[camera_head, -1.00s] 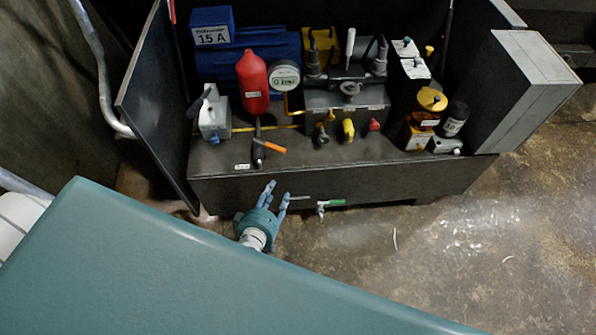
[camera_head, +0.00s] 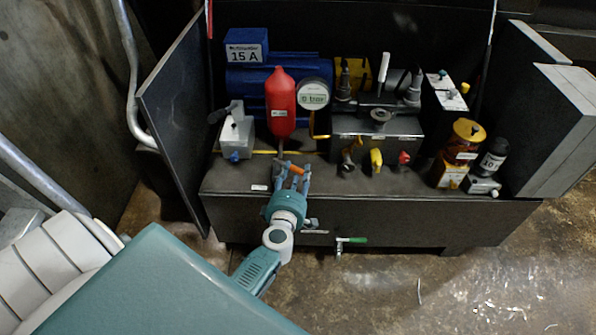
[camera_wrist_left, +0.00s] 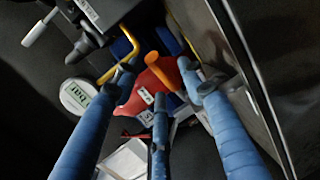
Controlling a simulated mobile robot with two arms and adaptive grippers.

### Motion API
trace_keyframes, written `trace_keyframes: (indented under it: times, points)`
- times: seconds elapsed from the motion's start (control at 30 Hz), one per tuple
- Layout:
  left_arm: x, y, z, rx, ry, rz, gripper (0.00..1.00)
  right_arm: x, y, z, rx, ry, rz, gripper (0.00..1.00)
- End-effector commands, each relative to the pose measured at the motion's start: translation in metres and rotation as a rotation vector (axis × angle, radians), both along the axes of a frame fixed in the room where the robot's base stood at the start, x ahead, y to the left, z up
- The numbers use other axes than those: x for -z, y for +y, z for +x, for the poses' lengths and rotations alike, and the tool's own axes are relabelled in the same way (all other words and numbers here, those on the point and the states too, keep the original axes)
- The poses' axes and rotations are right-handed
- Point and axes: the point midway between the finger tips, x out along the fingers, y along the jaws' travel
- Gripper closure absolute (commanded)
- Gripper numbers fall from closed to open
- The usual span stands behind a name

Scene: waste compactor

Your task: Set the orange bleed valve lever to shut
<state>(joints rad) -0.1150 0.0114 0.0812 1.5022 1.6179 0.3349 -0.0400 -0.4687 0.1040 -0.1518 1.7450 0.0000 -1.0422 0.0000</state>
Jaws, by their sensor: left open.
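The orange lever (camera_head: 295,169) of the bleed valve stands at the front of the black bench top, just below the red bottle (camera_head: 281,102). My left gripper (camera_head: 292,177) is at the lever, with its blue fingers spread around it. In the left wrist view the orange lever (camera_wrist_left: 157,66) shows between the open fingertips (camera_wrist_left: 158,82), in front of the red bottle. I cannot tell whether any finger touches it. The valve body is mostly hidden by the fingers. My right gripper is not in view.
A gauge (camera_head: 313,94) and a grey box (camera_head: 236,138) flank the red bottle. A yellow knob (camera_head: 376,158) and a red knob (camera_head: 404,157) sit to the right. A green-handled valve (camera_head: 351,240) is low on the bench front. A dark panel (camera_head: 178,122) stands at left.

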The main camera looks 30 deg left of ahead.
Motion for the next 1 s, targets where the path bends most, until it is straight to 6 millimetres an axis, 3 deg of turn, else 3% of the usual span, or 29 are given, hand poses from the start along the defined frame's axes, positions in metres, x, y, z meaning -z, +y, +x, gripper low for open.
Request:
trace_keyframes:
  times: [0.2,0.53,0.77,1.0]
  points:
    - [0.005,0.01,0.021,0.0,-0.001,0.0,0.59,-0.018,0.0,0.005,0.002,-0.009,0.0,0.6]
    - [0.005,0.011,0.024,0.001,0.0,0.0,0.59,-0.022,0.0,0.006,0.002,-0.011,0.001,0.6]
    - [0.005,0.01,0.024,0.001,0.0,0.0,1.0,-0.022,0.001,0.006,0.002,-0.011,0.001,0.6]
    - [0.006,0.01,0.025,0.0,0.001,-0.001,1.0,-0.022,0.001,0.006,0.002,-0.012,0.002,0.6]
